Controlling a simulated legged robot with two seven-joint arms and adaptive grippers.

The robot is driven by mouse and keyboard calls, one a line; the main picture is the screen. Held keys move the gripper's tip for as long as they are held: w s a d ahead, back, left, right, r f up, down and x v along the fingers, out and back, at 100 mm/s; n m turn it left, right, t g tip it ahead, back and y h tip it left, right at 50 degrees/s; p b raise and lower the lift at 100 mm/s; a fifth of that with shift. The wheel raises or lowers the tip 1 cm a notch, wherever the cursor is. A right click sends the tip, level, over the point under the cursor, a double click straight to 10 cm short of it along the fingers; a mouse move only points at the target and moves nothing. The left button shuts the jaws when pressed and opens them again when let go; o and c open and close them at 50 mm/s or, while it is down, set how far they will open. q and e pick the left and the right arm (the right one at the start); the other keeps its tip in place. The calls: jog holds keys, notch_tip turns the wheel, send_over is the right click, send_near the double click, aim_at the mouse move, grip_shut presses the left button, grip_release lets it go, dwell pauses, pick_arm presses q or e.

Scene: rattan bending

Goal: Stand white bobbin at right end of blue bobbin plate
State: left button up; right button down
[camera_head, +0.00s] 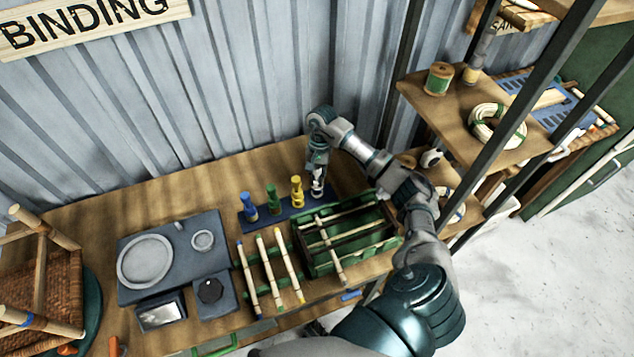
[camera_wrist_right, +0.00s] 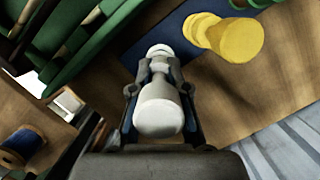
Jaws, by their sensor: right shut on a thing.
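The blue bobbin plate (camera_head: 262,220) lies on the workbench toward the back, and part of it shows in the right wrist view (camera_wrist_right: 185,17). A blue bobbin (camera_head: 250,213), a green bobbin (camera_head: 272,205) and a yellow bobbin (camera_head: 296,190) stand on it from left to right. The white bobbin (camera_head: 317,188) is upright at the plate's right end. My right gripper (camera_head: 318,176) is shut on the white bobbin, which also shows between the fingers in the right wrist view (camera_wrist_right: 160,108). Whether its base touches the plate is unclear. My left gripper is not in view.
A green crate (camera_head: 318,268) with rods stands just in front of the plate's right end. Several rattan rods (camera_head: 262,258) lie on a green rack beside it. A grey tool panel (camera_head: 140,285) is at left. Shelves (camera_head: 450,110) rise at right.

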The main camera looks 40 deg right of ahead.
jog(key=shift+d+x, duration=0.25)
jog(key=shift+x, duration=0.9)
jog(key=shift+w+d+f, duration=0.1)
jog(key=shift+d+f, duration=0.3)
jog(key=shift+d, duration=0.3)
jog(key=c, duration=1.4)
grip_release()
jog(key=shift+d+f, duration=0.1)
jog(key=shift+d, duration=0.25)
jog(key=shift+o, duration=1.2)
jog(key=shift+d+f, duration=0.1)
jog(key=shift+d, duration=0.1)
jog(key=shift+a+r, duration=0.2)
jog(key=shift+a, duration=0.35)
jog(key=shift+w+a+r, duration=0.1)
jog(key=shift+a+r, duration=0.2)
jog(key=v, duration=0.2)
jog(key=shift+a+r, duration=0.1)
jog(key=shift+r, duration=0.3)
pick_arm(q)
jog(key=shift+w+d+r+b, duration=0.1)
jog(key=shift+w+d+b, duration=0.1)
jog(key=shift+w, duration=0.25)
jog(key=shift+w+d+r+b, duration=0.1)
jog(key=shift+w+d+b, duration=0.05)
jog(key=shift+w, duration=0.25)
pick_arm(e)
jog(key=v, duration=0.9)
